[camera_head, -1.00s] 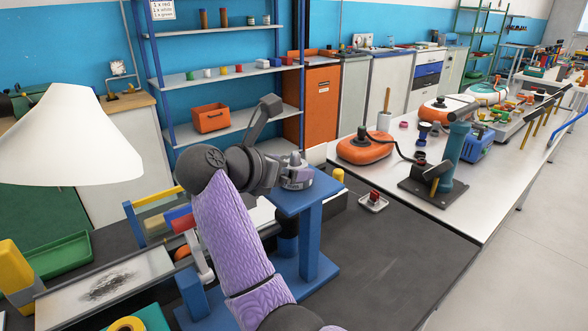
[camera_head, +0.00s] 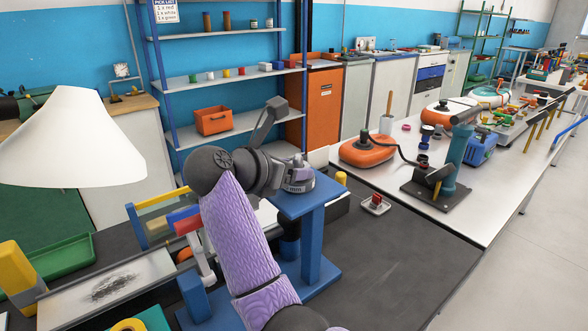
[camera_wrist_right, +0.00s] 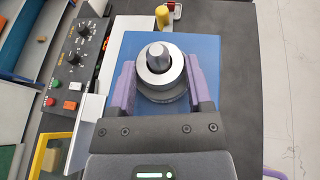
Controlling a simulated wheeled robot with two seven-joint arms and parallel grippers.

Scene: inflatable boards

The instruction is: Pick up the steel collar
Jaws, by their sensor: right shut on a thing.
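The steel collar (camera_wrist_right: 144,76) is a shiny ring around an upright steel post (camera_wrist_right: 158,53) in the right wrist view. A wider grey round base shows beneath it. The post stands on a blue stand (camera_wrist_right: 204,47), whose column also shows in the head view (camera_head: 312,240). My right gripper (camera_wrist_right: 161,83) is shut on the collar, with one purple finger on each side. In the head view my right gripper (camera_head: 296,180) is at the top of the stand and partly hides the collar. Whether the collar is raised off the base cannot be told. My left gripper is not in view.
A control panel with knobs and buttons (camera_wrist_right: 76,62) stands left of the stand. A small tray with a red part (camera_head: 376,204) and a yellow knob (camera_head: 341,178) are nearby. The dark bench top (camera_head: 400,270) to the right is clear. A white lamp shade (camera_head: 70,145) hangs left.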

